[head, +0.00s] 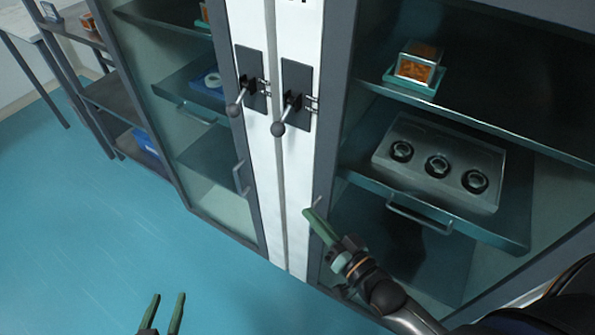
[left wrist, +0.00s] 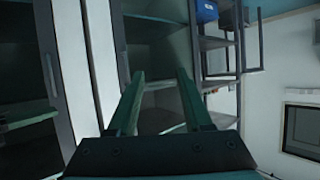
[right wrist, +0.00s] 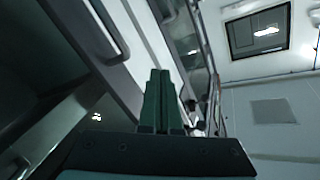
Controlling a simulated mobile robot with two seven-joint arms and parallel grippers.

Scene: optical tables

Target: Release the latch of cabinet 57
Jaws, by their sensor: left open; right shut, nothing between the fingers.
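Two glass-door cabinets stand side by side. The left cabinet (head: 229,55) and the right cabinet (head: 340,75) each have a dark latch plate with a lever and ball knob on the white strip between them. The left latch (head: 250,75) and the right latch (head: 296,80) both have levers slanting down to the left. My left gripper (head: 168,298) is open and empty over the floor.
Behind the right glass are a tray with three round pieces (head: 438,165) and an amber block (head: 418,68). A vertical door handle (head: 241,178) sits on the left door. A shelf rack (head: 110,95) stands at the far left. The blue floor (head: 90,230) in front is clear.

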